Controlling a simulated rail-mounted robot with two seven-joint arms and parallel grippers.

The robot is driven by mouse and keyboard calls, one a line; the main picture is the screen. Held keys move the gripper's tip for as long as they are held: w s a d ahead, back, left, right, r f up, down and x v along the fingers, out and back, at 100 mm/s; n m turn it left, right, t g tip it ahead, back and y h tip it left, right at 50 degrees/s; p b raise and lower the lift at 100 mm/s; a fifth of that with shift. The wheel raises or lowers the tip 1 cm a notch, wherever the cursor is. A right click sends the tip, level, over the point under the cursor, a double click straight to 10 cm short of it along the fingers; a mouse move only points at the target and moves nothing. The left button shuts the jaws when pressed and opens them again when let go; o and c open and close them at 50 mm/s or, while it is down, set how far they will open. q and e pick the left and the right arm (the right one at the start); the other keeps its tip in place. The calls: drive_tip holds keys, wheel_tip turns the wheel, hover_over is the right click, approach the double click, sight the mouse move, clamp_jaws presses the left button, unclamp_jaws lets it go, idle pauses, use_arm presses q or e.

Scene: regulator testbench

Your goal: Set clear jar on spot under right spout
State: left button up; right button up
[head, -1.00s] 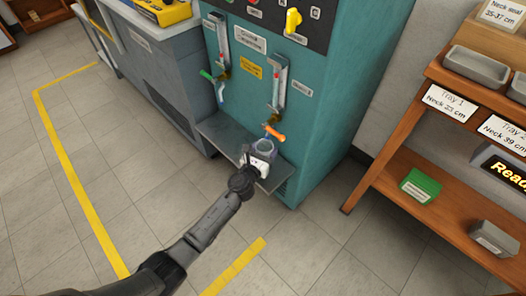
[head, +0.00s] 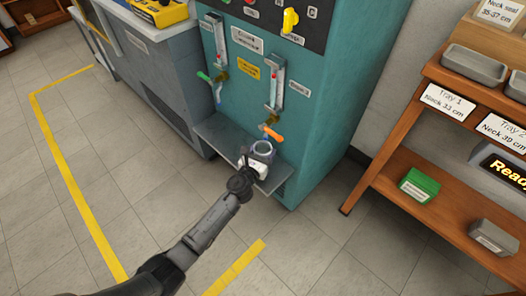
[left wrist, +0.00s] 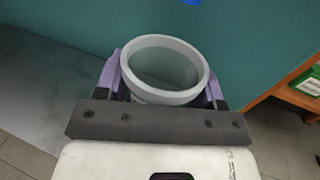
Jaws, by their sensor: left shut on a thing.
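The clear jar (head: 262,148) is at the right part of the teal bench's shelf, below the right spout (head: 272,133) with its orange lever. My left gripper (head: 257,160) is shut around the jar. In the left wrist view the jar's round, open rim (left wrist: 165,70) shows between the two purple-grey fingers, with the gripper's dark bar in front. The jar looks upright. The marked spot under it is hidden, and I cannot tell whether its base touches the shelf (head: 222,130). My right gripper is not in view.
The left spout (head: 217,88) with a green lever hangs over the shelf's left part, which is bare. A wooden rack (head: 400,150) with trays and a green box (head: 420,184) stands at the right. Open tiled floor lies in front.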

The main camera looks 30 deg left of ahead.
use_arm(q)
drive_tip(key=shift+f, duration=0.1)
drive_tip(key=o, duration=1)
drive_tip(key=shift+s, duration=0.1)
drive_tip(key=shift+s, duration=0.25)
drive_tip(key=s+p, duration=0.2)
drive_tip(key=s, duration=1.1)
drive_tip(key=shift+d, duration=0.4)
